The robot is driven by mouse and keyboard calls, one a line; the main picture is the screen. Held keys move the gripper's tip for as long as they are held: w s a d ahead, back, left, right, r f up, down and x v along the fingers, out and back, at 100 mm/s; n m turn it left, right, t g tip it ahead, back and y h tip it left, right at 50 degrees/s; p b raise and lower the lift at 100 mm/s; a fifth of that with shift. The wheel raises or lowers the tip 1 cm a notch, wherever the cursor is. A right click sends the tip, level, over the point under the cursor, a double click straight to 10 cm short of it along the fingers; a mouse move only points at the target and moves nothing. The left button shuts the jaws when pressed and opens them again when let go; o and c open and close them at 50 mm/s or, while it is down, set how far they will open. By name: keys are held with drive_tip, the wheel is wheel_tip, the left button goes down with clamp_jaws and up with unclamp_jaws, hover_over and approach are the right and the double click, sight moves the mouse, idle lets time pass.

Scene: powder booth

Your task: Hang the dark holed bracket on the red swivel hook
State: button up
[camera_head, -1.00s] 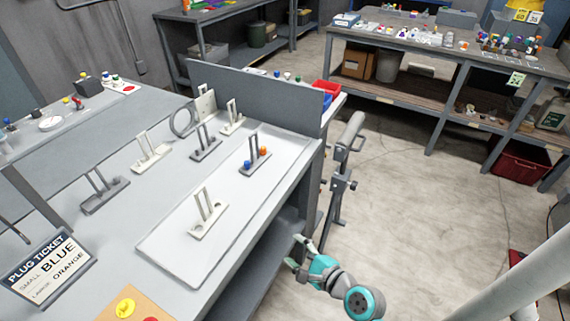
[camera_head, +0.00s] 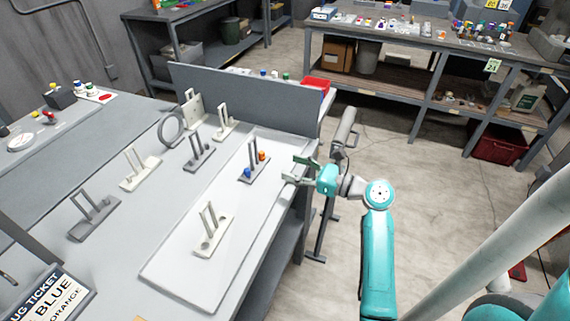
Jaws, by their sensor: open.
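Several holed brackets with upright loops stand on the grey bench. A dark grey bracket (camera_head: 254,170) on the pale mat carries a blue plug (camera_head: 247,173) and an orange plug (camera_head: 262,156). Two other dark grey brackets stand off the mat: one behind it (camera_head: 199,157) and one at the left (camera_head: 93,220). I cannot tell which one the task means. I cannot make out a red swivel hook. My gripper (camera_head: 298,170) is open and empty near the bench's right edge, to the right of the plugged bracket and apart from it.
A cream bracket (camera_head: 211,240) stands on the mat (camera_head: 180,262); others stand beyond. A grey upright panel (camera_head: 245,98) borders the bench's back. A plug ticket (camera_head: 48,298) is partly cut off at lower left. A grey post-like stand (camera_head: 343,128) is behind my gripper.

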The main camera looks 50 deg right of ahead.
drive_tip(key=x, duration=1.3)
clamp_jaws()
drive_tip(key=shift+r, duration=0.1)
